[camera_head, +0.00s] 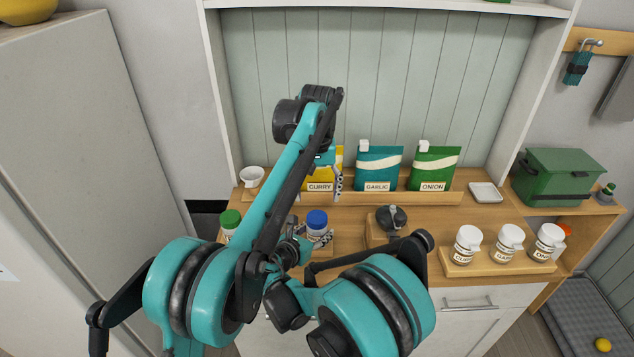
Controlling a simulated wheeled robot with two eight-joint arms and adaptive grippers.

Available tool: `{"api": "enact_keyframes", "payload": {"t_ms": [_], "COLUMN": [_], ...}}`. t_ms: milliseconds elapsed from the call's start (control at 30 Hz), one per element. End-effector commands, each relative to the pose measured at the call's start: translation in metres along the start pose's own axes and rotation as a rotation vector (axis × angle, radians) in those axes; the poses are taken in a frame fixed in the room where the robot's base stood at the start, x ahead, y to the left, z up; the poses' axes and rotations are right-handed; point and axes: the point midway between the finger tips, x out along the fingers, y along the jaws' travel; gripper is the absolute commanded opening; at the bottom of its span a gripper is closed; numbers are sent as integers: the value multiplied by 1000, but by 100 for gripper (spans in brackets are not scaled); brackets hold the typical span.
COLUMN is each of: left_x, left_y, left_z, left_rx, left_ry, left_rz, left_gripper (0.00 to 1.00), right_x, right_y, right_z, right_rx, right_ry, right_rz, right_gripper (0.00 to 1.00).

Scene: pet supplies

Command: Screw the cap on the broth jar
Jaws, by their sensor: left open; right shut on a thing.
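A jar with a blue cap (317,219) stands on the wooden counter in the middle, partly hidden by my arms. Its label is not readable. My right gripper (322,240) is at this jar's body, below the cap, and appears shut on it. My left gripper (335,178) is open, higher up, in front of the curry packet and above and behind the blue cap. A second jar with a green cap (230,221) stands to the left, partly behind my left arm. I cannot tell from labels which is the broth jar, nor how tightly the blue cap sits.
Curry (321,187), garlic (378,168) and onion (434,167) packets stand in a rack at the back. A dark grey vessel (391,219) is right of the blue-capped jar. White-lidded jars (508,242) stand on a wooden tray farther right. A white dish (486,193) lies behind them.

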Motion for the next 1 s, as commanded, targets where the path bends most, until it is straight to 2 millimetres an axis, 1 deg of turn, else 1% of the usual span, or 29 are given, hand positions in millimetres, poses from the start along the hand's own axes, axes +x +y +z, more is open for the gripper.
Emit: {"api": "enact_keyframes", "payload": {"t_ms": [33,100,233,400,600,633,667,700,733,1000], "left_x": [-10,-21,-35,-41,-41,-41,-41,-41,-41,-41], "left_y": [0,0,0,0,0,0,0,0,0,0], "left_z": [0,0,0,0,0,0,0,0,0,0], "left_rx": [0,0,0,0,0,0,0,0,0,0], "left_ry": [0,0,0,0,0,0,0,0,0,0], "left_rz": [0,0,0,0,0,0,0,0,0,0], "left_gripper": [72,72,72,72,72,72,72,72,72,72], "right_x": [0,0,0,0,0,0,0,0,0,0], "right_y": [0,0,0,0,0,0,0,0,0,0], "right_z": [0,0,0,0,0,0,0,0,0,0], "right_rx": [0,0,0,0,0,0,0,0,0,0], "right_ry": [0,0,0,0,0,0,0,0,0,0], "right_rz": [0,0,0,0,0,0,0,0,0,0], "right_gripper": [0,0,0,0,0,51,59,70,73,73]}}
